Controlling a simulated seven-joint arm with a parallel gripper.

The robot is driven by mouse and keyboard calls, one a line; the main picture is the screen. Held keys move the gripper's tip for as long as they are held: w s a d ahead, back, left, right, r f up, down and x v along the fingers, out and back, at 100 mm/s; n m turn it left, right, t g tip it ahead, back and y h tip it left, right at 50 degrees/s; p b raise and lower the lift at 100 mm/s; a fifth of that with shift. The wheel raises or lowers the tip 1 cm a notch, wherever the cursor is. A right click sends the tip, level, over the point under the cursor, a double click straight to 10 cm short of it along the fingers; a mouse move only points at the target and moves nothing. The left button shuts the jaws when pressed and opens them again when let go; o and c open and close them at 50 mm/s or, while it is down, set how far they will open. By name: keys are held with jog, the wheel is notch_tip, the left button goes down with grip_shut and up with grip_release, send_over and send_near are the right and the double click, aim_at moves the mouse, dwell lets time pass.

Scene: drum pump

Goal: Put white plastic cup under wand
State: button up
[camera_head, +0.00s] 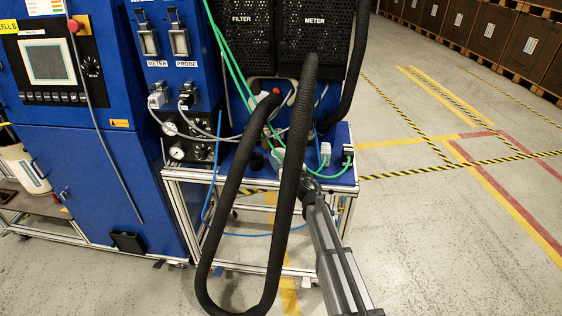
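My grey arm reaches up from the bottom right to the front of the blue bench. My gripper (284,157) seems to be at its far end, beside the thick black hose. It is small there and partly covered, so its fingers cannot be made out. I cannot pick out a white plastic cup with certainty. A small white piece (325,149) stands on the bench right of the gripper, but it may be a connector. A larger white container (22,168) with a label stands at the far left. I cannot clearly identify the wand.
A black hose (228,190) loops down in front of the bench (345,178). Green and blue lines cross its top. A blue cabinet (85,185) with a screen stands left. Black mesh panels (315,40) rise behind. The marked floor at right is clear; brown crates (490,30) line the back.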

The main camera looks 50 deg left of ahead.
notch_tip(320, 180, up, 6)
jog(key=shift+f, duration=0.25)
jog(key=shift+s+d+r, duration=0.25)
jog(key=shift+s+d, duration=0.15)
jog(key=s+d, duration=1.3)
jog(key=w+d+f+m+t+h, duration=0.1)
jog(key=w+d+f+t, duration=0.1)
jog(key=w+d, duration=0.6)
jog(key=w+d+f+m+t+h, duration=0.15)
jog(key=w+d, duration=0.35)
jog(key=w, duration=0.8)
jog(key=a+g, duration=0.1)
jog(key=a, duration=0.5)
jog(key=a+n+g+y, duration=0.1)
jog(key=a, duration=0.5)
jog(key=a+n+g+y, duration=0.1)
jog(key=a, duration=0.5)
jog(key=shift+s+a+y, duration=0.1)
jog(key=shift+s+y, duration=0.15)
jog(key=shift+s, duration=0.15)
jog(key=shift+w+a+f, duration=0.1)
jog(key=shift+w+a, duration=0.1)
jog(key=shift+a, duration=0.5)
jog(key=shift+s+d+f, duration=0.1)
jog(key=shift+d+f, duration=0.05)
jog(key=shift+f, duration=1.45)
